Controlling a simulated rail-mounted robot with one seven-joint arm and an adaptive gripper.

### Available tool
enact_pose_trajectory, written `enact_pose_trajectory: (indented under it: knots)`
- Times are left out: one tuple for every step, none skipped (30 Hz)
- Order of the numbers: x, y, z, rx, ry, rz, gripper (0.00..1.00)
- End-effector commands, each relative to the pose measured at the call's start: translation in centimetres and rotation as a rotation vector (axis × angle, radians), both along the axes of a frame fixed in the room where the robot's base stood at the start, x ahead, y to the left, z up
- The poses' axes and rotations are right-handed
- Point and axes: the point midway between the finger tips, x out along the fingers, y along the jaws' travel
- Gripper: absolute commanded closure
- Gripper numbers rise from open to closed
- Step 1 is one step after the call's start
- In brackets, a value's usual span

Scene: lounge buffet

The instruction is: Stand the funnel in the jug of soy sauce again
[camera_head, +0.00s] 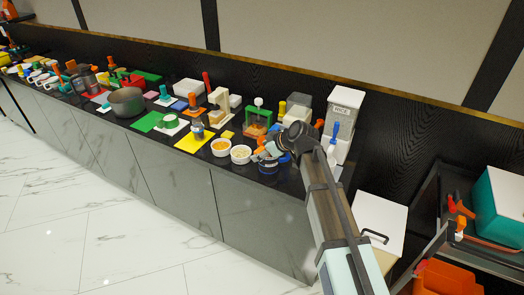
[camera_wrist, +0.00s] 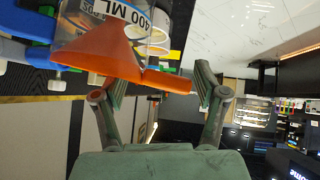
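The orange funnel (camera_wrist: 100,54) fills the upper left of the wrist view, with its narrow orange part (camera_wrist: 167,82) reaching between my fingers. My gripper (camera_wrist: 160,88) is open, its two fingers spread apart on either side of this part. The right finger is close to its end; I cannot tell whether they touch. The clear jug (camera_wrist: 158,14), with a label reading "400 ML", is behind the funnel and partly hidden by it. In the head view my gripper (camera_head: 264,153) is low at the counter's front edge, where the funnel and jug are hard to make out.
Two white bowls (camera_head: 240,154) stand just left of my gripper. A white rice dispenser (camera_head: 344,112) and a blue-handled tool (camera_head: 334,133) stand behind and to the right. Several cups, boards and a grey pot (camera_head: 127,102) crowd the counter further left. The floor in front is clear.

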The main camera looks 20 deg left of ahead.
Motion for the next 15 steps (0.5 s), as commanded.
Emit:
enact_pose_trajectory:
  knots:
    - [0.01, -0.01, 0.02, 0.000, 0.000, 0.000, 0.21]
    - [0.00, -0.01, 0.02, 0.000, 0.000, 0.000, 0.21]
    - [0.00, -0.01, 0.02, 0.000, 0.000, 0.000, 0.21]
    - [0.00, 0.00, 0.03, 0.000, 0.000, 0.000, 0.21]
    - [0.00, 0.00, 0.03, 0.000, 0.000, 0.000, 0.21]
    - [0.00, 0.00, 0.03, 0.000, 0.000, 0.000, 0.21]
    - [0.01, -0.01, 0.02, 0.000, 0.000, 0.000, 0.21]
    - [0.00, 0.00, 0.03, 0.000, 0.000, 0.000, 0.21]
    - [0.01, 0.00, 0.03, 0.000, 0.000, 0.000, 0.21]
    - [0.01, 0.00, 0.03, 0.000, 0.000, 0.000, 0.21]
    - [0.01, 0.00, 0.03, 0.000, 0.000, 0.000, 0.21]
    - [0.01, 0.00, 0.03, 0.000, 0.000, 0.000, 0.21]
    - [0.01, -0.01, 0.02, 0.000, 0.000, 0.000, 0.21]
    - [0.00, -0.01, 0.04, 0.000, 0.000, 0.000, 0.21]
    - [0.00, -0.02, 0.04, 0.000, 0.000, 0.000, 0.21]
